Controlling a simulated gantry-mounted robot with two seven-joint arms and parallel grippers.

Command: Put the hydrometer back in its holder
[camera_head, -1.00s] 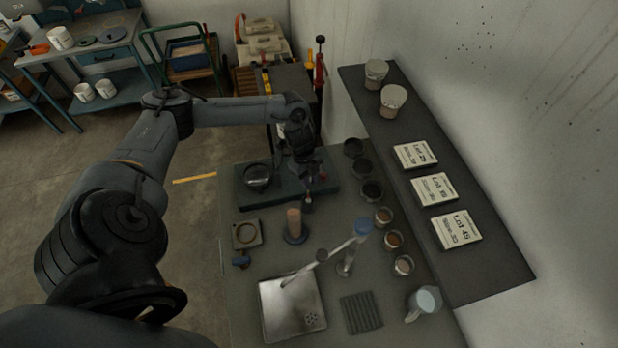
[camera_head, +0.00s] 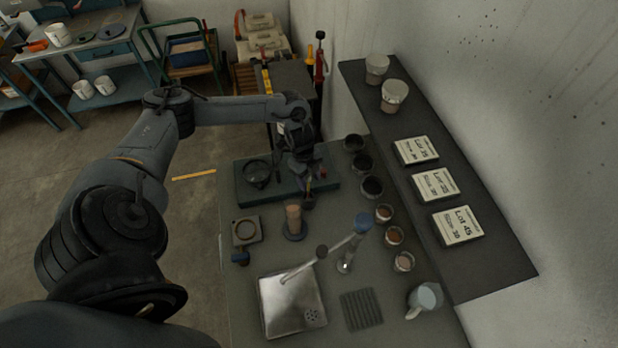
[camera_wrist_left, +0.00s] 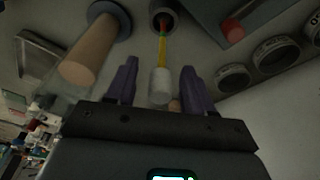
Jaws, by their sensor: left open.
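The hydrometer (camera_wrist_left: 162,50), a thin stem with red, green and yellow bands and a whitish end, stands in a small dark round cup (camera_wrist_left: 157,7), which looks like its holder. In the head view the cup (camera_head: 308,203) is just below my left gripper (camera_head: 307,183). In the left wrist view the open left gripper (camera_wrist_left: 160,88) has a purple finger on each side of the whitish end, with gaps on both sides. The stem's lower end is hidden in the cup. My right gripper is not in view.
A brown-filled clear cylinder on a blue base (camera_head: 294,222) stands close beside the cup. A green tray (camera_head: 248,196) lies behind, with several dark cups at its right. A metal sink plate (camera_head: 275,310) and a jug (camera_head: 424,299) are nearer. A wall shelf (camera_head: 490,275) bounds the right.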

